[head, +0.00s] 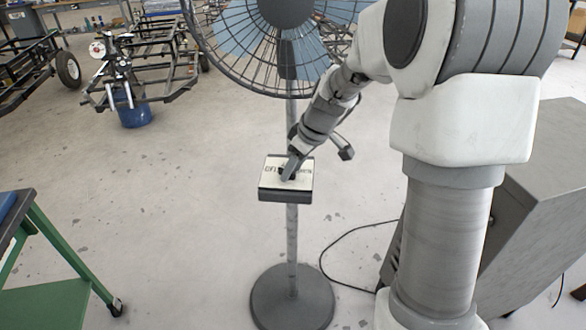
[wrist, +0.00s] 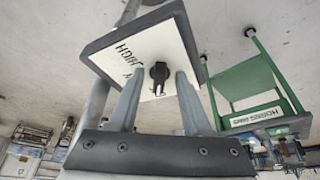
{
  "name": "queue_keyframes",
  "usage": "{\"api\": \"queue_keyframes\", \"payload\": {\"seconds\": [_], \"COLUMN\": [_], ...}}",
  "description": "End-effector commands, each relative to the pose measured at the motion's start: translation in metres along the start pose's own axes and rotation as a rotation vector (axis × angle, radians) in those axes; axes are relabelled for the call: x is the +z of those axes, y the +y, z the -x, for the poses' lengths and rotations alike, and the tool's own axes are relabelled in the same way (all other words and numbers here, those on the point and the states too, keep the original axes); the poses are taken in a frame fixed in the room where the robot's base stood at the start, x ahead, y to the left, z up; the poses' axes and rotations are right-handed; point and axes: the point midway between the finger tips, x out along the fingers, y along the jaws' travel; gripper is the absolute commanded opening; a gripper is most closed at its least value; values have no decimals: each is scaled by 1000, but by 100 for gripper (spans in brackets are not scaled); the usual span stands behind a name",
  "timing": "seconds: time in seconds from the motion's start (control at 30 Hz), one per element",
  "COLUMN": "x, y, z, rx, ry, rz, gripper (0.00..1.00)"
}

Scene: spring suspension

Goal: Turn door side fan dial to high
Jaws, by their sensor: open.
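The fan's control box (head: 271,180) is a dark box with a white labelled face, mounted on the fan's pole (head: 292,235). Its face (wrist: 138,52) shows in the wrist view, with the black dial (wrist: 159,73) near the middle and the word HIGH on the left, turned over. "OFF" is partly readable on the face in the head view. My gripper (wrist: 160,75) is open, with one finger on each side of the dial. I cannot tell whether either finger touches it. In the head view my gripper (head: 290,170) covers most of the dial.
The fan's caged head (head: 230,45) stands above the box, and its round base (head: 292,298) is on the floor. A grey cabinet (head: 545,190) is at right. A green-framed cart (head: 60,250) is at left. A black cable (head: 335,245) lies on the floor.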

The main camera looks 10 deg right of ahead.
Motion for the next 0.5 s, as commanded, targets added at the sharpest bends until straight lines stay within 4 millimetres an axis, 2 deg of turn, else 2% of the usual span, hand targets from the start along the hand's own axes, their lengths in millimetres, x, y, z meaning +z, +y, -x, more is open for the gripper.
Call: {"api": "queue_keyframes", "payload": {"seconds": [0.23, 0.27, 0.5], "x": [0, 0, 0], "y": [0, 0, 0], "z": [-1, -1, 0], "rx": [0, 0, 0], "ry": [0, 0, 0], "rz": [0, 0, 0], "gripper": [49, 45, 2]}}
